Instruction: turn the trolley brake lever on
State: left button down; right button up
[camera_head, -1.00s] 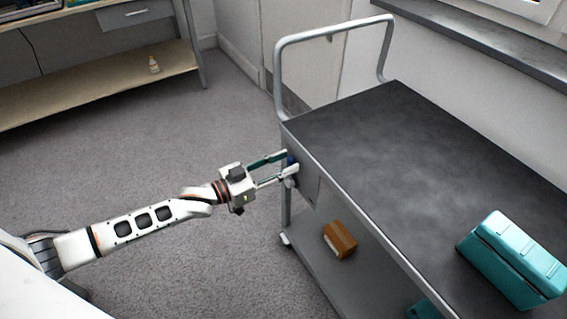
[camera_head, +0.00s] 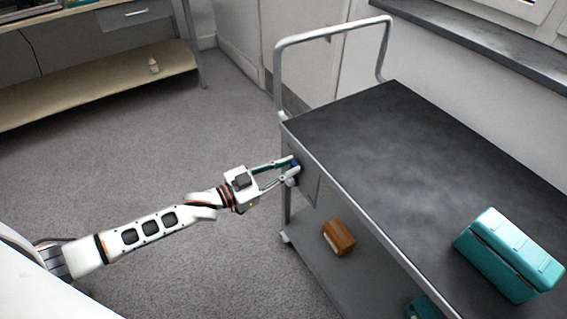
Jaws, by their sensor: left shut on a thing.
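The trolley (camera_head: 390,140) has a dark top, a lower shelf and a grey tube handle at its far end. A small blue part, seemingly the brake lever (camera_head: 295,164), sits on the grey panel (camera_head: 306,178) on the trolley's left side. My left gripper (camera_head: 291,171) reaches in from the left and is shut on this lever at the panel. The fingers cover most of the lever, so its exact angle is hard to tell. My right gripper is not in view.
A teal case (camera_head: 508,254) lies on the trolley top at right. A brown box (camera_head: 338,237) and another teal item (camera_head: 424,308) are on the lower shelf. Floor between is clear.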

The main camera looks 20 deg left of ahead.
pick_arm(q)
jog(key=d+m, duration=0.1)
jog(key=s+d+m, duration=0.1)
jog(key=shift+s+f+m+p, duration=0.25)
jog(key=shift+f+m+p, duration=0.05)
jog(key=shift+f+m, duration=0.1)
jog(key=s+d+f+m, duration=0.1)
jog(key=m, duration=0.1)
jog(key=shift+s+d+f+m, duration=0.1)
jog(key=shift+d+f+m, duration=0.1)
jog(key=shift+m, duration=0.1)
jog(key=shift+s+d+f+m, duration=0.4)
jog(key=shift+f+m, duration=0.1)
jog(key=shift+m, duration=0.2)
jog(key=shift+s+d+f+m+b, duration=0.1)
jog(key=shift+d+f+m+b, duration=0.15)
jog(key=shift+f+m+b, duration=0.35)
jog(key=shift+s+d+f+m, duration=0.2)
jog(key=shift+m, duration=0.5)
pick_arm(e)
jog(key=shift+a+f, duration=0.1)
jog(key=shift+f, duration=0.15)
pick_arm(q)
jog(key=shift+f, duration=0.1)
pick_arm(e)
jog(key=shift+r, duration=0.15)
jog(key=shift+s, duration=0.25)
